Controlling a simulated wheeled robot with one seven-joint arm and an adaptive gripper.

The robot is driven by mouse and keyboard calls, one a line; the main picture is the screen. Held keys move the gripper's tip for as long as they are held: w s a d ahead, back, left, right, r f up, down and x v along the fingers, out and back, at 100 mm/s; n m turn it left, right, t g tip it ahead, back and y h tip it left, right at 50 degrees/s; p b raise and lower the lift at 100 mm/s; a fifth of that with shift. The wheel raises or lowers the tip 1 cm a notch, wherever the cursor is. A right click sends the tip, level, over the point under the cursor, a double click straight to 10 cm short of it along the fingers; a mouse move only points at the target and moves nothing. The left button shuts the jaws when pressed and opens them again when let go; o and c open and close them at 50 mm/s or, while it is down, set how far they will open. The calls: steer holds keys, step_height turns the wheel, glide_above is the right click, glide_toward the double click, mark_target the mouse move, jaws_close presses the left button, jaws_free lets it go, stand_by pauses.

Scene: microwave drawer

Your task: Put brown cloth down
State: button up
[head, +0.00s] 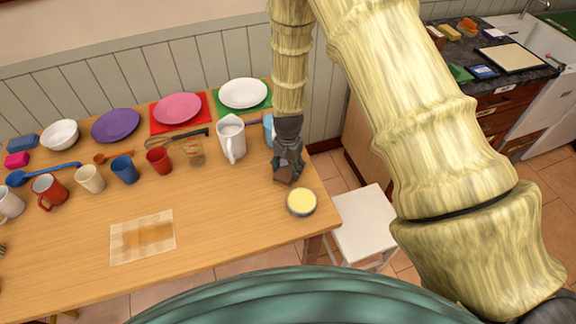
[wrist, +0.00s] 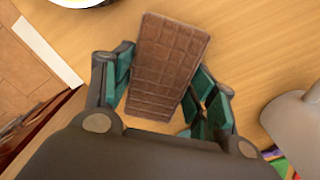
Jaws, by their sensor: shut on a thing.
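The brown cloth (wrist: 165,65) is a flat, stiff-looking brown rectangle with a grid pattern, like a chocolate bar. My gripper (wrist: 160,92) is shut on it, with teal-padded fingers on its left and right sides. In the head view my gripper (head: 288,162) points down over the right end of the wooden table (head: 215,225), and the brown cloth (head: 284,174) shows small at its tips. Table wood shows behind the cloth in the wrist view. I cannot tell whether the cloth touches the table.
A round tub with a yellow top (head: 301,202) stands just below right of my gripper, near the table's right edge. A white pitcher (head: 231,138) is to the left, and a light-blue item (head: 268,129) is close behind. A patterned mat (head: 142,238) lies front left. Bare table lies between.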

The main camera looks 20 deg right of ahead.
mark_target(288, 168)
steer(key=shift+f, duration=0.2)
steer(key=o, duration=1)
step_height(288, 168, up, 12)
steer(key=b, duration=0.3)
steer(key=shift+r, duration=0.15)
stand_by(0.7)
